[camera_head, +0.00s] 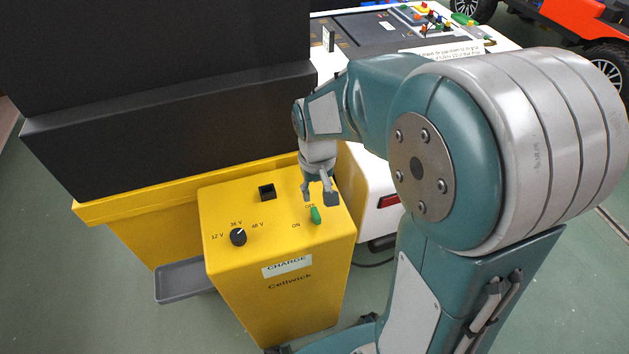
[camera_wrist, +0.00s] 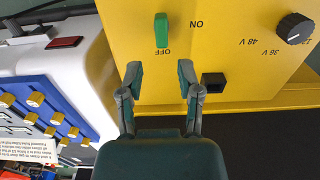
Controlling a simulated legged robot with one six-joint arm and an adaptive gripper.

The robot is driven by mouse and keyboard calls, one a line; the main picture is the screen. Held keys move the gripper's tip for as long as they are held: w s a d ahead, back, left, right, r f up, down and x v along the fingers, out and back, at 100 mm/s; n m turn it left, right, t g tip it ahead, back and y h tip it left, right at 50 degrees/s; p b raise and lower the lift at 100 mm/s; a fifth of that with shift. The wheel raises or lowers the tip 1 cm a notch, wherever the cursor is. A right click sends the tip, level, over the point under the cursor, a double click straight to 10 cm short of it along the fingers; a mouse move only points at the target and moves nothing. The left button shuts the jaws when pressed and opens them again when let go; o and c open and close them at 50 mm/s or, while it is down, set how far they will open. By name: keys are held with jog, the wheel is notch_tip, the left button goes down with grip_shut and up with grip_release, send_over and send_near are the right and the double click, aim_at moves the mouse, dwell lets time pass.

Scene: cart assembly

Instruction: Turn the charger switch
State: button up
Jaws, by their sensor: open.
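The yellow charger (camera_head: 280,245) stands upright with a sloped top panel and labels reading "CHARGE" and "Cellwick". Its green switch (camera_head: 315,215) sits between the words OFF and ON; it also shows in the wrist view (camera_wrist: 161,30), upright in the picture, with OFF below it and ON to its right. My gripper (camera_head: 320,199) hangs over the panel just behind the switch. In the wrist view its two fingertips (camera_wrist: 158,78) are spread apart with nothing between them, and the switch lies beyond them, clear of both.
A black voltage knob (camera_head: 238,237) and a square black socket (camera_head: 267,192) are on the same panel. A dark box (camera_head: 170,120) rises behind the charger. A grey tray (camera_head: 185,280) is at its left. A white cart (camera_head: 370,210) stands close on the right.

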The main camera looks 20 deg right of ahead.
aim_at(315, 212)
jog(key=shift+d+f, duration=0.1)
jog(key=shift+f, duration=0.15)
jog(key=f, duration=0.6)
jog(key=shift+s+a, duration=0.1)
jog(key=shift+a, duration=0.2)
jog(key=shift+d+f, duration=0.2)
jog(key=shift+f, duration=0.5)
jog(key=shift+a, duration=0.15)
grip_shut()
